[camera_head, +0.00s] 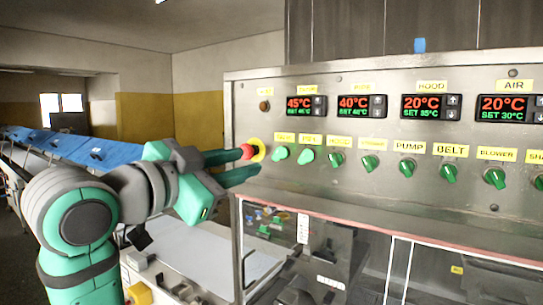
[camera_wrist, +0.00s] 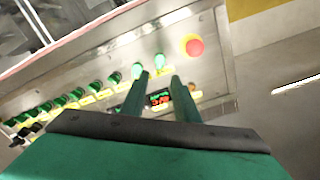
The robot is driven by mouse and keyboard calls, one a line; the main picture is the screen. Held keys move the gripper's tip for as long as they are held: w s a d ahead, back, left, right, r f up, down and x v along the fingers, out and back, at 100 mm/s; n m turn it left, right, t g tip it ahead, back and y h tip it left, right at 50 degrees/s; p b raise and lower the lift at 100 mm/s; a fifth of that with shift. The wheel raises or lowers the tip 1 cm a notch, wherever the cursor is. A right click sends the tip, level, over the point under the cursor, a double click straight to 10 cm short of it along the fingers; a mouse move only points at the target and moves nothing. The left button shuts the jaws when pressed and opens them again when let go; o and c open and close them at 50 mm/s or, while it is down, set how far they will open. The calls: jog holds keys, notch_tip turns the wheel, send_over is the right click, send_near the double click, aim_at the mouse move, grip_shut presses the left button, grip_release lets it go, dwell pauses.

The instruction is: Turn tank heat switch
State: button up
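The tank heat switch appears to be the leftmost green knob (camera_head: 280,153) in the row on the steel control panel, just right of the red emergency button (camera_head: 248,151). Its small yellow label is too blurred to read surely. In the wrist view this knob (camera_wrist: 160,60) shows beyond and between my fingertips. My gripper (camera_head: 250,161) is open and empty, its two green fingers pointing right toward the panel, one above the other. In the wrist view the gripper (camera_wrist: 159,76) has a clear gap between its fingers, and they look short of the knob.
More green knobs (camera_head: 307,155) run to the right, the second close to a fingertip. Temperature displays (camera_head: 306,106) sit above; the leftmost reads 45°C. Below the panel is a glazed enclosure with a reddish top edge (camera_head: 400,235). A blue conveyor (camera_head: 70,145) stands behind left.

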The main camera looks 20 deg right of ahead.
aim_at(277, 154)
jog(key=x, duration=1)
jog(key=shift+w+d, duration=0.2)
jog(key=shift+d, duration=0.1)
grip_shut()
